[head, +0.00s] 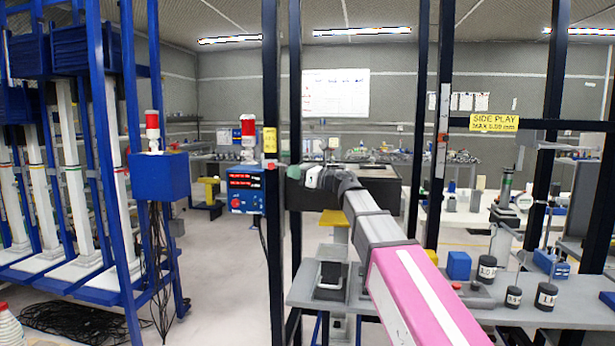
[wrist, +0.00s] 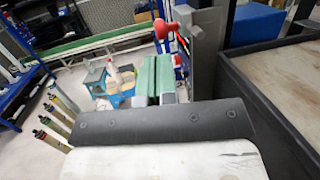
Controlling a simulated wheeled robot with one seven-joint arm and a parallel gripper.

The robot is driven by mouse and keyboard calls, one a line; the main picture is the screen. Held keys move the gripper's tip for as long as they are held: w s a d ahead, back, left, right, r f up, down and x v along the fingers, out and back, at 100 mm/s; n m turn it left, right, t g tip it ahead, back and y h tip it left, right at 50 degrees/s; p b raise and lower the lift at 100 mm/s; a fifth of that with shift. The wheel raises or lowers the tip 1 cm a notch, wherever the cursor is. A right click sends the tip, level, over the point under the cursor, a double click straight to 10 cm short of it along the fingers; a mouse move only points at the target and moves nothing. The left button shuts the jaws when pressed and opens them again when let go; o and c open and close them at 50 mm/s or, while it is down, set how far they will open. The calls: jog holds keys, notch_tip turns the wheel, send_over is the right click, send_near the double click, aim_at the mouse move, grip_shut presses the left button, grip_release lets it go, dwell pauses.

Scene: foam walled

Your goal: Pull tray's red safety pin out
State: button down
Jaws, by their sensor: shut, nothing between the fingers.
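The tray shows in the wrist view as a dark-walled box with a pale wooden floor (wrist: 292,62) at the right. In the head view I take the black box (head: 384,192) behind my arm to be the tray. A red part with rounded ends (wrist: 165,29), seemingly the safety pin, sits against a grey upright beside the tray. My gripper (wrist: 153,62) has green fingers, shut and empty, just below the red part in the picture. Whether they touch cannot be told.
Dark posts (head: 272,120) stand close in front of me. A grey bench (head: 420,305) with black weights (head: 546,296) is at the lower right. A blue rack (head: 100,150) fills the left. Open floor (head: 225,270) lies between rack and posts.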

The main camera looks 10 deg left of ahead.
aim_at(277, 165)
jog(key=x, duration=0.5)
jog(key=shift+a, duration=0.15)
jog(key=shift+s+f+x, duration=0.15)
jog(key=shift+x, duration=0.8)
jog(key=shift+s+f+x, duration=0.15)
jog(key=shift+x, duration=0.8)
jog(key=shift+a, duration=0.1)
